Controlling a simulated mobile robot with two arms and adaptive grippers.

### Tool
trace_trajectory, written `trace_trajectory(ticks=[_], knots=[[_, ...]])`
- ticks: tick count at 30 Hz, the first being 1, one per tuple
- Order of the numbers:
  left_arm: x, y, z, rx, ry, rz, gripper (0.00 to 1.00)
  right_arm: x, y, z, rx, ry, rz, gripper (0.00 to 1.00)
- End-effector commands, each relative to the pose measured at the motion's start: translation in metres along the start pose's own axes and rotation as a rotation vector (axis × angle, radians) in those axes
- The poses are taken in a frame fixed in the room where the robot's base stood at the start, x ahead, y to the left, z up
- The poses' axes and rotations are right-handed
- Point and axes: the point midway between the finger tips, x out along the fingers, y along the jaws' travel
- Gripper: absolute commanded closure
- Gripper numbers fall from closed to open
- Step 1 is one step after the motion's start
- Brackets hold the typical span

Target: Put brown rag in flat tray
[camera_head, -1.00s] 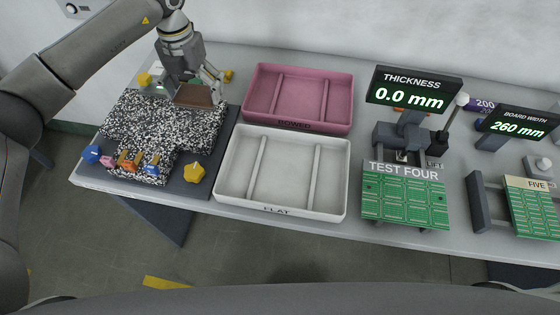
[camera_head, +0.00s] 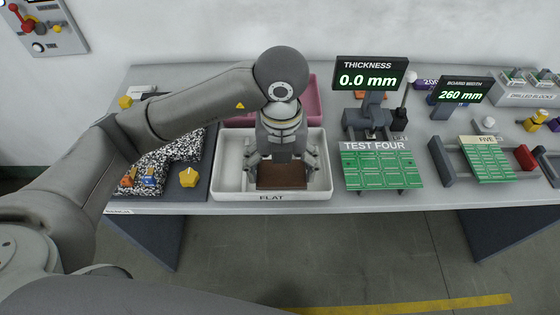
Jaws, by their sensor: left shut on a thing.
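The brown rag (camera_head: 282,176) is a flat, dark brown rectangle in the camera_head view. My left gripper (camera_head: 281,163) is shut on it and holds it over the white flat tray (camera_head: 232,178), marked FLAT on its front wall. The rag is within the tray's outline, close to the front wall. I cannot tell whether it touches the tray floor. My gripper and forearm hide the back middle of the tray. My right gripper is not in view.
The pink tray (camera_head: 313,108) stands behind, mostly hidden by my arm. A speckled block (camera_head: 172,160) and a yellow piece (camera_head: 188,177) lie to the left. The green TEST FOUR board (camera_head: 382,168) and the thickness display (camera_head: 370,75) stand to the right.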

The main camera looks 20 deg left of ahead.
Motion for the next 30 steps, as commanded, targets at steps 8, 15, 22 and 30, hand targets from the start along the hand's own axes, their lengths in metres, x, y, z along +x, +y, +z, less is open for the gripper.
trace_trajectory(ticks=[8,15,22,30], knots=[[0.027,0.014,0.068,-0.008,0.004,0.005,0.34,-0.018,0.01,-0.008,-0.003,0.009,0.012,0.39],[0.071,0.021,0.104,-0.002,0.004,0.005,0.34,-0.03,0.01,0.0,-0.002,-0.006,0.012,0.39],[0.088,0.022,0.118,0.001,0.002,0.003,0.34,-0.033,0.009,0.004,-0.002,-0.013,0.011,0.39],[0.119,0.023,0.12,0.001,0.003,0.003,0.34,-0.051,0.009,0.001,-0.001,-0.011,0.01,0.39]])
